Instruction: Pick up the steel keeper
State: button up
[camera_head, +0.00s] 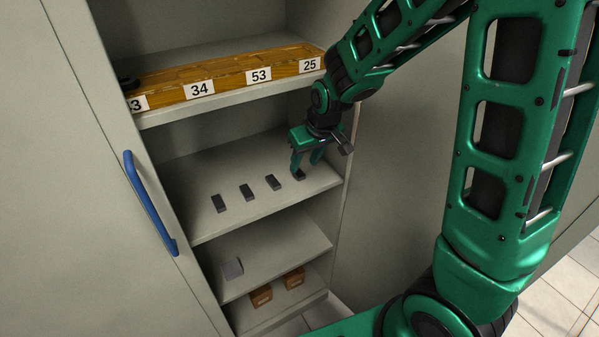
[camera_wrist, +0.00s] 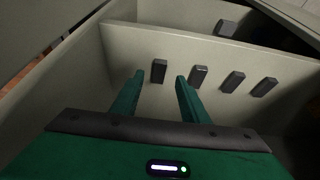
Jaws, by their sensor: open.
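Several dark grey, flat-ended blocks stand in a row on the middle shelf, the rightmost (camera_head: 300,175) just below my gripper (camera_head: 305,166) in the head view. A lighter grey block (camera_head: 232,268) sits on the shelf below. I cannot tell by look which of these is the steel keeper. My gripper is open and empty, fingers pointing down at the shelf. In the wrist view, the row's end block (camera_wrist: 159,71) shows between and beyond the fingertips (camera_wrist: 159,78); contact is not visible. The lighter block also shows there (camera_wrist: 227,27).
An orange wooden tray (camera_head: 230,73) with number labels lies on the upper shelf, above my gripper. Brown boxes (camera_head: 261,295) stand on the bottom shelf. A cabinet door with a blue handle (camera_head: 150,203) is at left. The right side wall (camera_head: 346,190) is close to my gripper.

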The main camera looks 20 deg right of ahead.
aim_at(299, 173)
jog(key=shift+x, duration=2.7)
jog(key=shift+w+r, duration=0.1)
grip_shut()
